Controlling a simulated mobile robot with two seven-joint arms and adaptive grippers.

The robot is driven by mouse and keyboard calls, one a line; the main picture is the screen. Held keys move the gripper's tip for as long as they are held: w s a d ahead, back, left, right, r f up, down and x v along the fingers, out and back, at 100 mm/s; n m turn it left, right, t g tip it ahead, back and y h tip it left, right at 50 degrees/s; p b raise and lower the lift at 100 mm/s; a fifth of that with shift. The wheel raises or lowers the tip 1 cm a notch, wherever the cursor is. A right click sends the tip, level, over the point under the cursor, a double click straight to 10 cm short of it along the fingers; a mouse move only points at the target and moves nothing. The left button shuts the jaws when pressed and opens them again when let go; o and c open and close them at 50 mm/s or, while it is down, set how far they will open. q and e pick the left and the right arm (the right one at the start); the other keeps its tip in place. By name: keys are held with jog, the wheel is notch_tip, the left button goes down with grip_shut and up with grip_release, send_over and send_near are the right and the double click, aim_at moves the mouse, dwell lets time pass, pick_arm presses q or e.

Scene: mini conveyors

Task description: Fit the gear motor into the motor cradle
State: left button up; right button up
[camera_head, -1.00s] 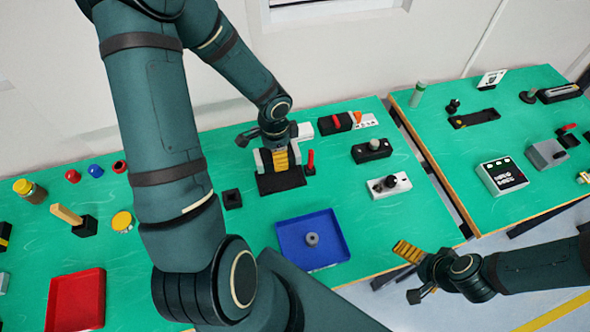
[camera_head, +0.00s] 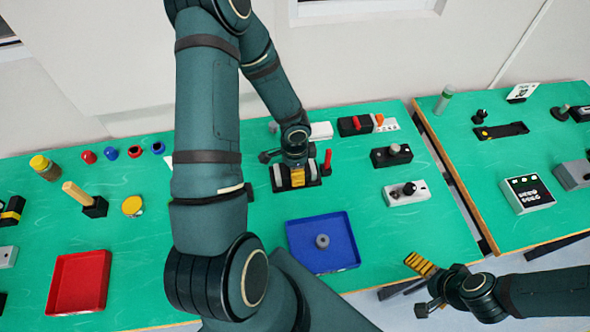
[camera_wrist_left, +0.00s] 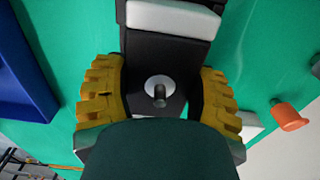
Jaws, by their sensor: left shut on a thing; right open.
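My left gripper (camera_head: 297,175) points down over a low black fixture with pale blocks (camera_head: 277,180), which appears to hold the motor cradle, at the back middle of the table. In the left wrist view its yellow-padded fingers (camera_wrist_left: 158,100) are shut on a dark body with a pale disc and short shaft (camera_wrist_left: 160,90), apparently the gear motor. A dark part of my gripper hides its lower portion. Whether the motor is seated in the cradle cannot be told. My right gripper (camera_head: 428,285) is open and empty beyond the table's front right edge.
A red lever (camera_head: 327,160) stands close to the fixture's right side. A blue tray (camera_head: 350,245) with a grey ring lies in front, and a red tray (camera_head: 80,282) is at left. Control boxes (camera_head: 407,193) stand to the right. Green table between fixture and blue tray is clear.

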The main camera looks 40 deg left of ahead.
pick_arm(q)
jog(key=shift+r, duration=0.15)
jog(key=shift+f, duration=0.2)
jog(key=o, duration=1.3)
